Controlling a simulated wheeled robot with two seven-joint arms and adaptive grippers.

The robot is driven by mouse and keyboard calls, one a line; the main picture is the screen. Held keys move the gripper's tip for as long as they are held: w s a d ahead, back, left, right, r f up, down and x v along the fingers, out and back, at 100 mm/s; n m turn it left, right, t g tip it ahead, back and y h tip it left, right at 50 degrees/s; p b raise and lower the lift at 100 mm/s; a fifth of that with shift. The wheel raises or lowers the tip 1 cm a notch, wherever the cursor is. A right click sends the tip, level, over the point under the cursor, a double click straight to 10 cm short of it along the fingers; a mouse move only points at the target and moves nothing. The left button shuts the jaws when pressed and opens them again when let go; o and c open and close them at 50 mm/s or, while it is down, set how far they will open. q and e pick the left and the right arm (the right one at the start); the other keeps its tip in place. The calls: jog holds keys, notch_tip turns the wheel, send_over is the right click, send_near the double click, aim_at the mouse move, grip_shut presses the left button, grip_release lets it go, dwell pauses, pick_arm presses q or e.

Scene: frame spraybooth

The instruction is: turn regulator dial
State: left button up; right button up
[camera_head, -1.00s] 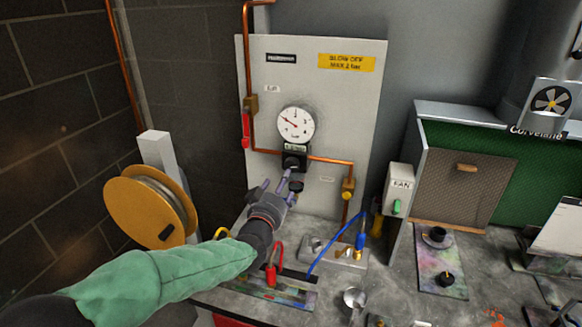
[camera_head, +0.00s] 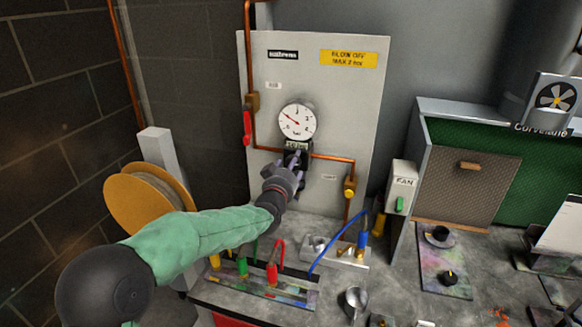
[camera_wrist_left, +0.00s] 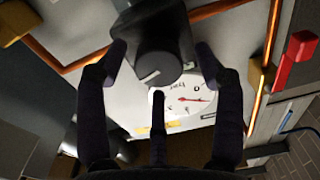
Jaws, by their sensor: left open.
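The regulator's round white gauge (camera_head: 297,122) is on the grey panel in the head view, its red needle pointing to the upper left. The gauge also shows in the left wrist view (camera_wrist_left: 188,100). The black regulator dial (camera_wrist_left: 154,62), with a pale line on its face, fills the upper middle of the wrist view. My left gripper (camera_head: 291,165) is open, its fingers at the dial just below the gauge. In the wrist view the fingers (camera_wrist_left: 160,75) spread around the dial; contact is unclear. In the head view the gripper mostly hides the dial. My right gripper is not in view.
A copper pipe (camera_head: 332,158) runs beside the dial. A red valve lever (camera_head: 247,128) is to its left and a brass fitting (camera_head: 349,187) to its right. Below are a rack (camera_head: 255,287) with coloured handles and a blue hose (camera_head: 335,244). A fan switch box (camera_head: 401,187) is further right.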

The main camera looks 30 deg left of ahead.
pick_arm(q)
jog(key=c, duration=1.1)
jog(key=shift+c, duration=0.2)
jog(key=shift+r+m, duration=0.1)
jog(key=shift+m, duration=0.2)
jog(key=shift+m+p, duration=1.35)
jog(key=shift+m, duration=5.75)
